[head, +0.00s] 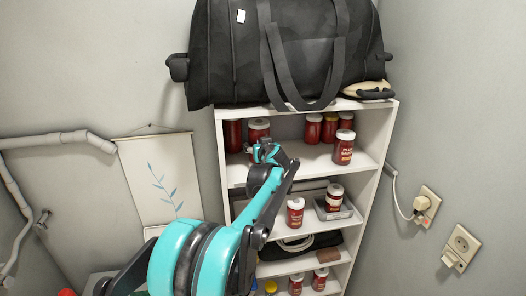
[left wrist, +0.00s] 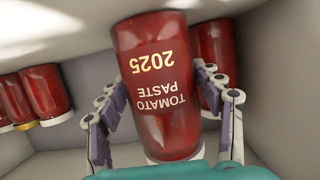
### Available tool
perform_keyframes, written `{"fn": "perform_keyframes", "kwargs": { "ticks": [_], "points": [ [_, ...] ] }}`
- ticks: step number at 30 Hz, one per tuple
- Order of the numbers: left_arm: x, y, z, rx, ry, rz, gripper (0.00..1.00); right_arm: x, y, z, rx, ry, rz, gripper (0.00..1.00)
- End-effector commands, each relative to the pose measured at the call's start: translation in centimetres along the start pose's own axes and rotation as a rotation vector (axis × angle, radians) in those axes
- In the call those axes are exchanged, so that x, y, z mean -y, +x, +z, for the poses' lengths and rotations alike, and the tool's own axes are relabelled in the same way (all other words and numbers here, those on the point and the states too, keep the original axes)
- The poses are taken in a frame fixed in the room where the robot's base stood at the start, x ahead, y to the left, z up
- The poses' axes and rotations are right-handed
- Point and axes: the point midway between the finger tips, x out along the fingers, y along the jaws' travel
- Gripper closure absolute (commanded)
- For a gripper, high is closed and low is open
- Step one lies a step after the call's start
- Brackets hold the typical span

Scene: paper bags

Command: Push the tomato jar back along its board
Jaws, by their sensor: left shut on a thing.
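The tomato jar (left wrist: 160,75) is dark red with a white lid, and its label reads "TOMATO PASTE 2025", upside down in the left wrist view. In the head view the jar (head: 258,128) stands upright on the upper board (head: 312,165) of the white shelf, toward its left. My left gripper (head: 266,152) reaches in at the jar's front. In the left wrist view my left gripper (left wrist: 159,78) has one finger on each side of the jar and is shut on it. The gripper hides the jar's lower part in the head view. My right gripper is not in view.
A dark red jar (head: 232,135) stands close left of the tomato jar. Several jars (head: 313,129) stand at the board's right, with a plum-coloured jar (head: 343,150) nearer the front edge. A black bag (head: 225,60) lies on top. More jars (head: 295,211) stand on lower boards.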

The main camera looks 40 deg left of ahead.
Motion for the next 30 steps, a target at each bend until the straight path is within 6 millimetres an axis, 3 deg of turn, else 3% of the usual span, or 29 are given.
{"fn": "perform_keyframes", "kwargs": {
  "ticks": [18, 30],
  "points": [
    [0.0, 3.1, -1.0, -0.001, 0.0, 0.0, 0.59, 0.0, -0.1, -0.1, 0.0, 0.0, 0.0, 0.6],
    [0.0, 3.5, -1.1, -0.001, 0.001, 0.0, 0.59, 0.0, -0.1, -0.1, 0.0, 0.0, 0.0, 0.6]
  ]
}}
